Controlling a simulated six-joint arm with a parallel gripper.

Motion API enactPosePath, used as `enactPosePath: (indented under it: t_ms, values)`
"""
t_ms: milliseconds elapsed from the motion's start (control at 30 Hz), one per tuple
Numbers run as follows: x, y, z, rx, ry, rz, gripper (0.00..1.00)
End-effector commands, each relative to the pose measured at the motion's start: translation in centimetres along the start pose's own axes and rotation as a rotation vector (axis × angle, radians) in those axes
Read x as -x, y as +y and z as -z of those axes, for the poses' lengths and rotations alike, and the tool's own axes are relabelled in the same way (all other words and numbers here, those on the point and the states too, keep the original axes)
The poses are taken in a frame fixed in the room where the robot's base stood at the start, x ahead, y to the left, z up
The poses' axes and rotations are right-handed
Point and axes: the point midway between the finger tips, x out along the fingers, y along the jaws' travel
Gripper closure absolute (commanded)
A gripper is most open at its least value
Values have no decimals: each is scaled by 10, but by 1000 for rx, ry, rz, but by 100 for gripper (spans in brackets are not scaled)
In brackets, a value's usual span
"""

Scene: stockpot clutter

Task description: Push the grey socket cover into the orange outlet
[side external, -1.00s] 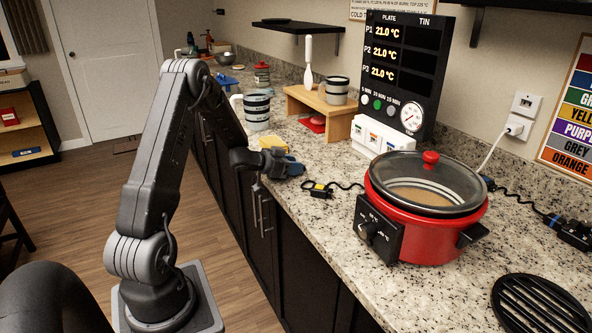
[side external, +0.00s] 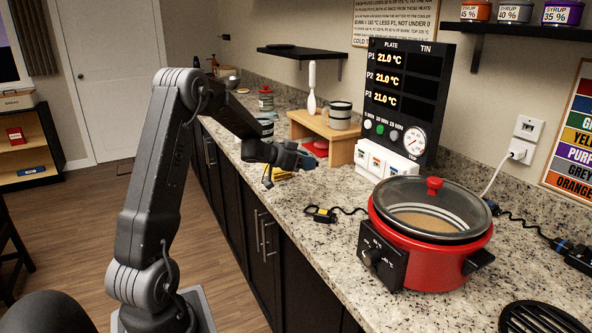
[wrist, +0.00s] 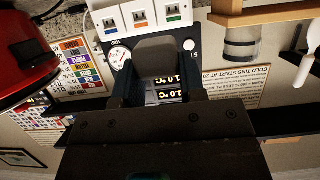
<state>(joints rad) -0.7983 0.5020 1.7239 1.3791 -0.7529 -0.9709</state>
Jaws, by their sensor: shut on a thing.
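My gripper (side external: 309,162) is above the counter, left of the white outlet block (side external: 387,158). In the wrist view my gripper (wrist: 157,80) is shut on a grey block-like piece, the grey socket cover (wrist: 155,57), whose broad face shows between the fingers. The outlet block shows at the top of the wrist view, with blue, orange and green marked outlets. The orange outlet (wrist: 140,17) is the middle one, beyond the cover in the picture. In the side view the orange outlet (side external: 376,162) faces the counter's front. The cover and outlet look apart.
A red slow cooker (side external: 430,245) stands right of the block. A black display panel (side external: 398,100) rises behind it. A wooden stand (side external: 330,132) is to its left. A yellow-and-black plug with a cord (side external: 320,214) lies on the counter below my gripper.

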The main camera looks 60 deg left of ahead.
Motion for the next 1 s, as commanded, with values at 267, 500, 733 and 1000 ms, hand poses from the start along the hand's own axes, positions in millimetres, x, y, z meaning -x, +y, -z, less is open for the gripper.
enactPosePath:
  t_ms: [267,500,733,1000]
  values:
    - [-91,36,11,-1,0,-5,85]
    - [-123,55,14,4,-2,-3,85]
    - [-124,55,14,5,-1,-1,85]
    - [-129,56,16,4,-2,-3,85]
